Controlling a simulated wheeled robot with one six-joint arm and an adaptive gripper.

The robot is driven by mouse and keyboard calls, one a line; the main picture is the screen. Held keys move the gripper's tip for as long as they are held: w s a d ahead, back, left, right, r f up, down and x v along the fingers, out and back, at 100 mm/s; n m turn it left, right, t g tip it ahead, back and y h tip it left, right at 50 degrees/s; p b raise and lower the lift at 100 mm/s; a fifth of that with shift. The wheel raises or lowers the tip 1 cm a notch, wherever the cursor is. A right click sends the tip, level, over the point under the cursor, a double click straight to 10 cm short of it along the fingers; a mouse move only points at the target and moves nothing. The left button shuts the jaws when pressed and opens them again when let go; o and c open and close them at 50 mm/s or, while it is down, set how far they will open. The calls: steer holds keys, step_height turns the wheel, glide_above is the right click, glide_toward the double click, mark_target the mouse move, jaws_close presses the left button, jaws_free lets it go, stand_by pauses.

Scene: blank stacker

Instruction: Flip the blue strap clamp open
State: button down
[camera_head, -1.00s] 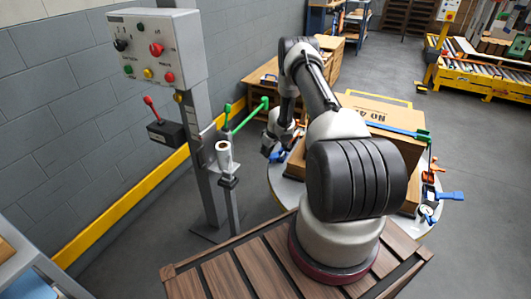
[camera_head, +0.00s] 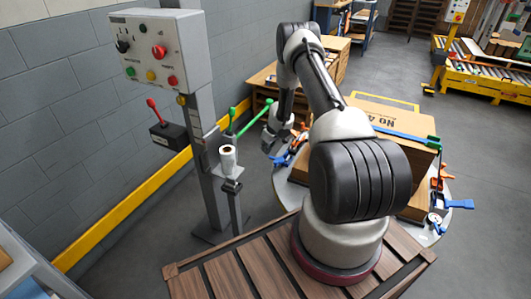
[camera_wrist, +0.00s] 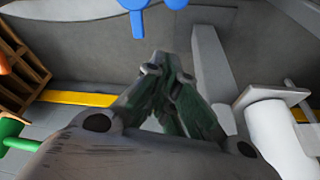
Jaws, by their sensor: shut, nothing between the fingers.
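A blue clamp part (camera_head: 281,160) shows at the left edge of the round table, just beside my gripper (camera_head: 268,147). A blue piece also shows at the top edge of the wrist view (camera_wrist: 137,14), partly cut off, ahead of my gripper (camera_wrist: 165,62). The fingers are together and empty, apart from the blue piece in the picture. Another blue clamp handle (camera_head: 460,204) sticks out at the table's right edge. I cannot tell which one the task names. My arm hides part of the table and boxes.
A cardboard box (camera_head: 385,112) with a blue strap (camera_head: 400,133) stands on the round table (camera_head: 292,192). A post with a control box (camera_head: 160,48), green levers (camera_head: 250,118) and a white roll (camera_head: 228,158) stand left of my gripper. Open floor lies right.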

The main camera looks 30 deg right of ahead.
steer(key=v, duration=0.6)
steer(key=shift+r, duration=0.25)
steer(key=shift+d, duration=0.1)
